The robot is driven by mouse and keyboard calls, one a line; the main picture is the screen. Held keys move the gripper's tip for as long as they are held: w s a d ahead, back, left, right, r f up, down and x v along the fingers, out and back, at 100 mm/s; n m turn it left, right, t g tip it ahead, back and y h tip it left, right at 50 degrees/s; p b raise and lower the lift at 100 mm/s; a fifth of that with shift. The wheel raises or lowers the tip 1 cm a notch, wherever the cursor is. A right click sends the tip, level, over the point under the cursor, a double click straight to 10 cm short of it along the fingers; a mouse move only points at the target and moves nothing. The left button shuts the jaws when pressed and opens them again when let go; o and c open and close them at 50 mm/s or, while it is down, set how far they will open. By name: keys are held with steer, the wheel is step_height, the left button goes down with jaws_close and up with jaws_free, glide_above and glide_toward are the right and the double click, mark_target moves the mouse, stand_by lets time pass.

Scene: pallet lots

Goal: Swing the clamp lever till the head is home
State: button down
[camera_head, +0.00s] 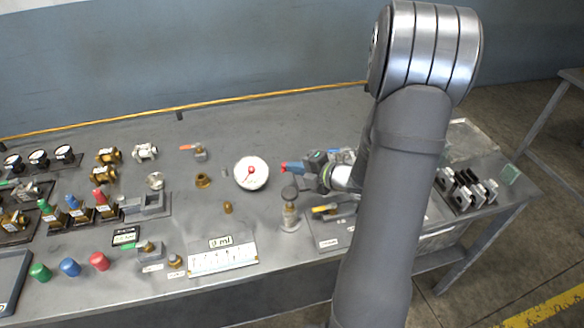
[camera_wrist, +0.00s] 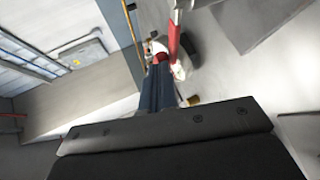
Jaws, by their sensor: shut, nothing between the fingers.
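My gripper (camera_head: 286,167) is above the right half of the bench, pointing left, with blue fingers and a red tip. In the wrist view its dark blue fingers (camera_wrist: 157,85) lie close together with nothing seen between them. A red bar (camera_wrist: 174,38) shows beside the fingertips; I cannot tell whether it touches them or is the clamp lever. A dark-knobbed post (camera_head: 290,208) stands just below the gripper in the head view. A grey block fixture (camera_head: 146,205) sits further left. I cannot tell which part is the clamp head.
Brass fittings, valves and coloured caps crowd the bench's left side. A labelled white strip (camera_head: 222,257) is near the front edge. My arm hides part of the right side.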

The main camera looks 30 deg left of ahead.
steer(key=s+d+r, duration=0.1)
steer(key=s+d, duration=0.1)
steer(key=d, duration=0.1)
steer(key=s+d+r, duration=0.2)
steer(key=d, duration=0.2)
steer(key=s+d+r, duration=0.1)
steer(key=s+d, duration=0.1)
steer(key=d, duration=0.2)
steer(key=shift+s+r, duration=0.2)
steer(key=shift+r, duration=0.15)
steer(key=w+g, duration=0.1)
steer(key=w+d+y, duration=0.1)
steer(key=w+d+f+g, duration=0.1)
steer(key=shift+w+m+g, duration=0.25)
steer(key=shift+m+g, duration=0.05)
steer(key=shift+a, duration=0.1)
steer(key=shift+w+x, duration=0.45)
steer(key=shift+x, duration=1.65)
steer(key=shift+w+x, duration=0.45)
steer(key=shift+x, duration=1.65)
steer(key=shift+w+x, duration=0.5)
steer(key=shift+x, duration=1.6)
steer(key=shift+f, duration=0.15)
